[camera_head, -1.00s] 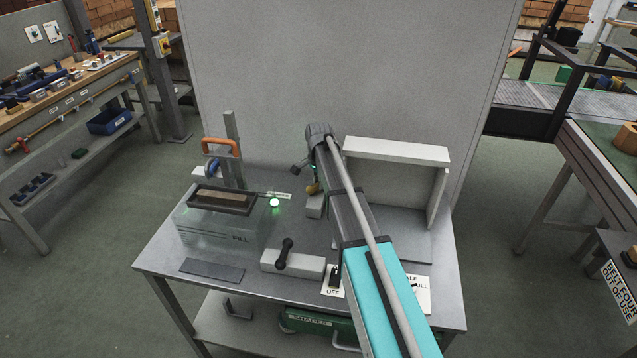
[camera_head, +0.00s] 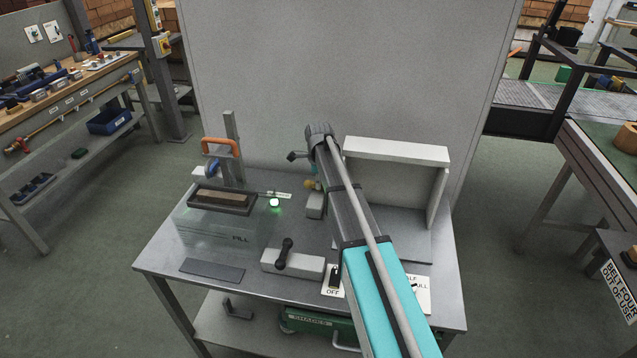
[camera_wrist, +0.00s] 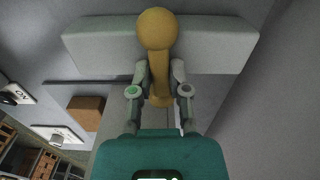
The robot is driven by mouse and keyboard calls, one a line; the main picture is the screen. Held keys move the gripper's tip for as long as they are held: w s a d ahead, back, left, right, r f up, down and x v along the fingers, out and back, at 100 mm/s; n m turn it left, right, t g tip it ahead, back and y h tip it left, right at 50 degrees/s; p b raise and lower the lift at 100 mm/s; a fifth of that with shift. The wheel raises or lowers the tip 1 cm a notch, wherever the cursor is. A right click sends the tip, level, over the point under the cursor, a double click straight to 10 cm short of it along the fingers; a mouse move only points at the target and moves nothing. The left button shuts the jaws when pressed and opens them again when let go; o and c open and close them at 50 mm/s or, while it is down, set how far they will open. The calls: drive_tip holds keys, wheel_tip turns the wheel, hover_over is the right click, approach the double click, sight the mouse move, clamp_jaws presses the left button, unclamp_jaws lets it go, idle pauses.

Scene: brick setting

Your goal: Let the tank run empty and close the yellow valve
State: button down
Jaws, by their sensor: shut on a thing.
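The yellow valve shows in the wrist view as a yellow lever (camera_wrist: 157,30) with a round knob, in front of a pale block (camera_wrist: 100,45). My gripper (camera_wrist: 159,92) is shut on the lever, one finger on each side. In the head view only a little of the yellow valve (camera_head: 311,184) shows above its pale block (camera_head: 315,206); my arm hides much of the gripper.
A dark tray (camera_head: 194,207) with a brick sits on the tank. A green lamp (camera_head: 274,203) glows beside it. A black lever (camera_head: 285,254), an OFF switch plate (camera_head: 334,281) and a white stand (camera_head: 397,151) share the grey table (camera_head: 170,245). An orange handle (camera_head: 221,146) rises behind the tank.

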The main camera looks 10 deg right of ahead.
drive_tip(key=shift+m, duration=0.3)
drive_tip(key=c, duration=0.6)
unclamp_jaws()
